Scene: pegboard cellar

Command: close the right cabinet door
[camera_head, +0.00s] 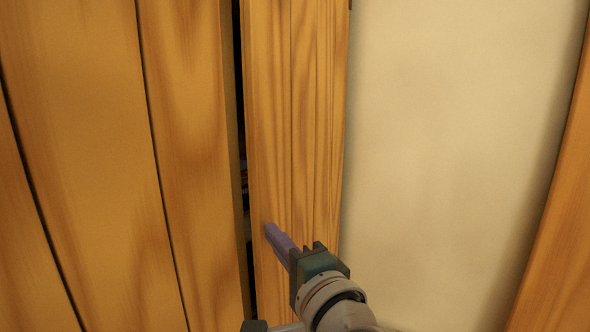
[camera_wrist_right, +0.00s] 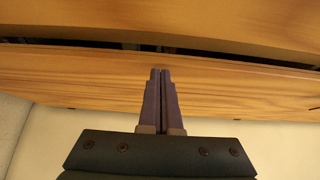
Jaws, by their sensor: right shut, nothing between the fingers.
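The right cabinet door (camera_head: 300,120) is a wooden panel seen at a steep angle in the middle of the head view. A dark gap runs along its left edge, so it stands slightly open. The door also spans the right wrist view (camera_wrist_right: 80,82), with the gap above it. My right gripper (camera_head: 269,230) is shut and empty. Its purple fingertips are in front of the door's face, at or very near the wood; I cannot tell whether they touch. In the right wrist view the fingertips (camera_wrist_right: 160,72) overlap the door. My left gripper is not in view.
A wide wooden panel (camera_head: 100,150), apparently the left door, fills the left of the head view. A pale wall (camera_head: 440,130) lies right of the right door. Another wooden edge (camera_head: 560,240) shows at far right. Small objects inside the gap are too dark to identify.

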